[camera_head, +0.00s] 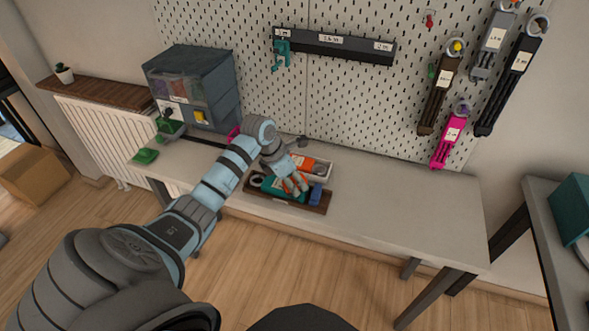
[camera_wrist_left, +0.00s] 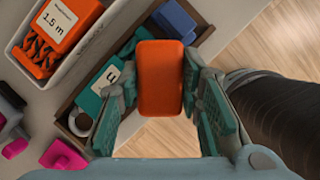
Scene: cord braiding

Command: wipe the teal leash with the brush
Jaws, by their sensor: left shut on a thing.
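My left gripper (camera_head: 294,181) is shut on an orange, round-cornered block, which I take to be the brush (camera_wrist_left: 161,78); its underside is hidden. The gripper is over the brown wooden tray (camera_head: 289,205) on the workbench. A teal item with a white label, apparently the teal leash (camera_wrist_left: 104,84), lies in that tray, just left of the brush in the left wrist view and partly covered by the fingers. In the head view, teal (camera_head: 270,184) shows left of the gripper. I cannot tell whether brush and leash touch. My right gripper is not in view.
A white tray (camera_wrist_left: 84,48) with an orange leash labelled 1.5 m (camera_wrist_left: 62,30) stands behind the brown tray. A blue block (camera_head: 316,193) lies at the brown tray's right end. A drawer cabinet (camera_head: 190,85) stands left. The bench's right side (camera_head: 410,205) is clear.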

